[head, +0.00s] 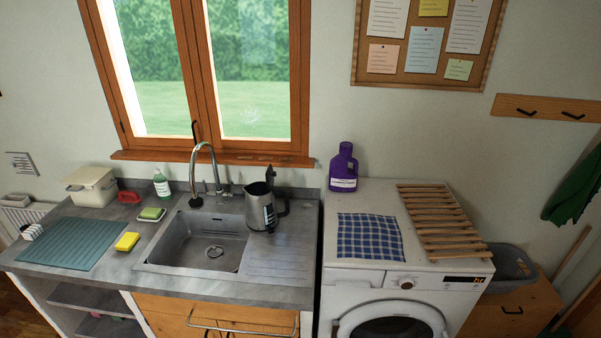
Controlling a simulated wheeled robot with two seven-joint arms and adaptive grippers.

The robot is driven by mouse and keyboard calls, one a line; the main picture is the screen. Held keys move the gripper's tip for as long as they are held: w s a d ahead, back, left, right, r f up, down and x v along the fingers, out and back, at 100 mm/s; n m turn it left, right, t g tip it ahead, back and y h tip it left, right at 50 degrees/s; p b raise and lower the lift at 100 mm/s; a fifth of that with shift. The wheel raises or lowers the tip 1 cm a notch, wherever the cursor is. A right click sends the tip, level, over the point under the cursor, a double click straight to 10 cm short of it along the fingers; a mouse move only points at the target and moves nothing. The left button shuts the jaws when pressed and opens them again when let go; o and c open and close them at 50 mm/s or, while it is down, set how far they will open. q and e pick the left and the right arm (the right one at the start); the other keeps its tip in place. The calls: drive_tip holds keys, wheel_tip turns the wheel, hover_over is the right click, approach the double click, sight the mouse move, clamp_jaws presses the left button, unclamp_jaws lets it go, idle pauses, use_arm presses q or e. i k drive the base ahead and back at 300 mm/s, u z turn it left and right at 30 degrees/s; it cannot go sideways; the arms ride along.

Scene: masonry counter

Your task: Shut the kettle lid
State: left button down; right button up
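The kettle (258,208) is a grey metal jug with a dark handle on its right side. It stands upright on the counter at the right edge of the sink. Its dark lid (270,174) is raised and stands up at the back right of the rim, so the kettle is open. Neither of my grippers shows in the head view.
The sink (205,242) with a curved tap (206,150) lies left of the kettle. A drainboard (280,262) is in front of it. A washing machine (342,252) with a purple bottle (344,168), checked cloth (369,237) and wooden rack (440,222) stands to the right.

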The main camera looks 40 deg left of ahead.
sight(269, 175)
drive_tip(key=u, duration=0.3)
drive_tip(key=i, duration=0.8)
drive_tip(key=u, duration=0.45)
